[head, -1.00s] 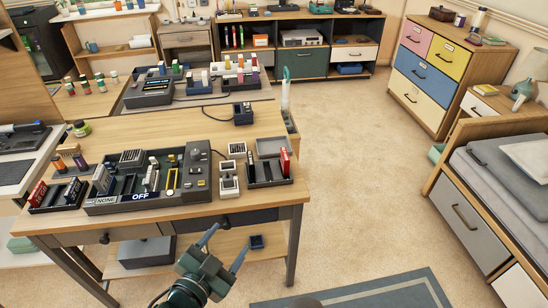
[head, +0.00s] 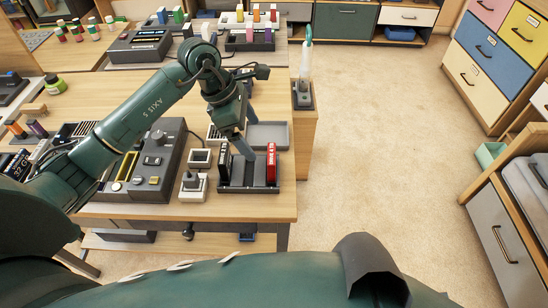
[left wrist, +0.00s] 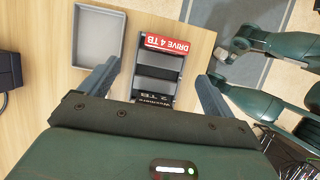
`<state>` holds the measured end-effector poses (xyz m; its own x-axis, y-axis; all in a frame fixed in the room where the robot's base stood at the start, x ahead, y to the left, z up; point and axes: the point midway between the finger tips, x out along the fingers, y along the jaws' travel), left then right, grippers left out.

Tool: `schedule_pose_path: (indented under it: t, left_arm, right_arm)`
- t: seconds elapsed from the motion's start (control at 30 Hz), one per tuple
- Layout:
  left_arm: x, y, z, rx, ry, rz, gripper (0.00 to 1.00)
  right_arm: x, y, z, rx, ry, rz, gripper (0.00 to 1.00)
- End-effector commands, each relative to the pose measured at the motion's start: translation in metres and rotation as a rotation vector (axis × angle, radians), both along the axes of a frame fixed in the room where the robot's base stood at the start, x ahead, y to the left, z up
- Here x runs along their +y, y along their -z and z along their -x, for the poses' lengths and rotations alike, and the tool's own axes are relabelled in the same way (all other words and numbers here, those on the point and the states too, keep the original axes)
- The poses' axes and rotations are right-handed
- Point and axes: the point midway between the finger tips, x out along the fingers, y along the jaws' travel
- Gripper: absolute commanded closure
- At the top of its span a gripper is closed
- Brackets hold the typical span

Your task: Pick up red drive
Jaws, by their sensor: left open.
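The red drive (head: 271,163) stands upright in the right end of a dark rack (head: 248,188) on the wooden desk. In the left wrist view the red drive (left wrist: 167,43) reads "DRIVE 4 TB". A black drive with a white label (head: 224,160) stands in the rack's left end; in the left wrist view this black drive (left wrist: 153,101) reads "2 TB". My left gripper (head: 238,145) is open above the rack, its fingers pointing down. In the left wrist view its fingers (left wrist: 160,72) lie on either side of the rack, with nothing between them held.
An empty grey tray (head: 268,135) lies behind the rack. A small white switch box (head: 193,186) and a grey control console (head: 155,165) stand to its left. The desk's right edge is close, with open floor beyond. My green arm link crosses the bottom of the head view.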

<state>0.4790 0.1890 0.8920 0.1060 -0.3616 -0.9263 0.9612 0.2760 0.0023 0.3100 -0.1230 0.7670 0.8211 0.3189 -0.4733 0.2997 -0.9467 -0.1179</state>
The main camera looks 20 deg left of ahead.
Motion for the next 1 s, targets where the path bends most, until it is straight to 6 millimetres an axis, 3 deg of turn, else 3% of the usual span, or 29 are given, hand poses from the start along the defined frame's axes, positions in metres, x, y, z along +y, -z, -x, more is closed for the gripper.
schedule_pose_path:
  t: [0.23,0.47,0.8,1.0]
  left_arm:
    - [-0.019,0.041,-0.004,0.004,0.000,0.006,0.11]
    - [-0.026,0.056,-0.005,0.003,0.000,0.007,0.11]
    - [-0.048,0.095,-0.007,0.003,-0.001,0.008,0.11]
    - [-0.048,0.098,-0.007,0.000,-0.001,0.007,0.11]
  right_arm:
    - [-0.001,0.001,0.002,0.005,-0.004,0.008,0.64]
    - [-0.002,0.001,0.002,0.009,-0.003,0.013,0.64]
    - [-0.004,0.001,0.002,0.012,-0.004,0.028,0.64]
    - [-0.004,0.001,0.002,0.011,-0.005,0.030,0.64]
